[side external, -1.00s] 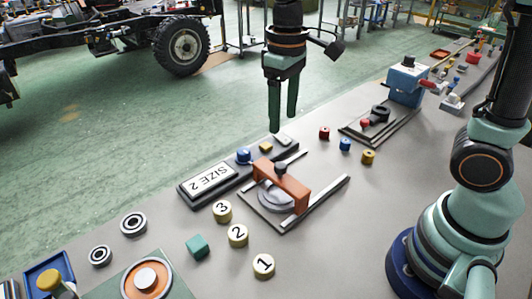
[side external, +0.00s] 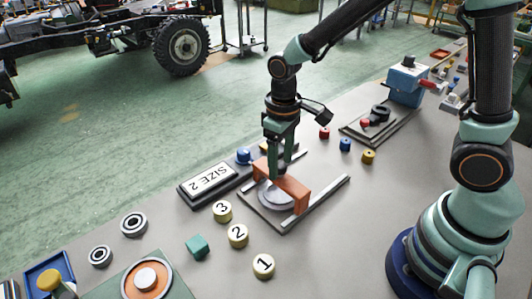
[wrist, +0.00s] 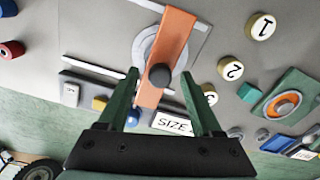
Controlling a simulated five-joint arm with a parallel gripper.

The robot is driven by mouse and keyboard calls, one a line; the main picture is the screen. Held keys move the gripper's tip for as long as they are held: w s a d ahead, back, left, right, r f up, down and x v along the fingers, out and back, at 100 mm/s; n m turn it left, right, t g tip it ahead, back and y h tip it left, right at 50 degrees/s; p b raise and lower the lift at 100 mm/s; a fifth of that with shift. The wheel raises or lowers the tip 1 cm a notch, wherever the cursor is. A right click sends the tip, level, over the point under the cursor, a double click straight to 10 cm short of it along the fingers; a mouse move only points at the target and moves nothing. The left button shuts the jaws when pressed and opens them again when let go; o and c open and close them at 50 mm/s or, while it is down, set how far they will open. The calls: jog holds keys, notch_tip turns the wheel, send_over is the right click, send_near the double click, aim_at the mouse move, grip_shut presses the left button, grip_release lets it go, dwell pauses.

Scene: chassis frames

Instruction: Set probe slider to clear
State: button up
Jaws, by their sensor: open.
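The probe slider is an orange bridge (side external: 295,190) with a dark knob on top, spanning a round grey disc (side external: 270,195) between two pale rails. It also shows in the wrist view (wrist: 166,42), where its dark knob (wrist: 159,75) lies between my two fingertips. My gripper (side external: 280,170) is open with its fingers pointing down at the knob. In the side view the fingers cover most of the knob, and I cannot tell whether they touch it. A SIZE 2 plate (side external: 211,179) with a blue knob (side external: 243,156) lies behind and left of the slider.
Numbered yellow discs (side external: 238,235) and a teal cube (side external: 197,245) stand in front of the slider. Small red, blue (side external: 345,144) and yellow parts lie to its right. A blue machine (side external: 407,82) stands further back.

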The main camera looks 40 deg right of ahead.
grip_shut()
dwell(1.4)
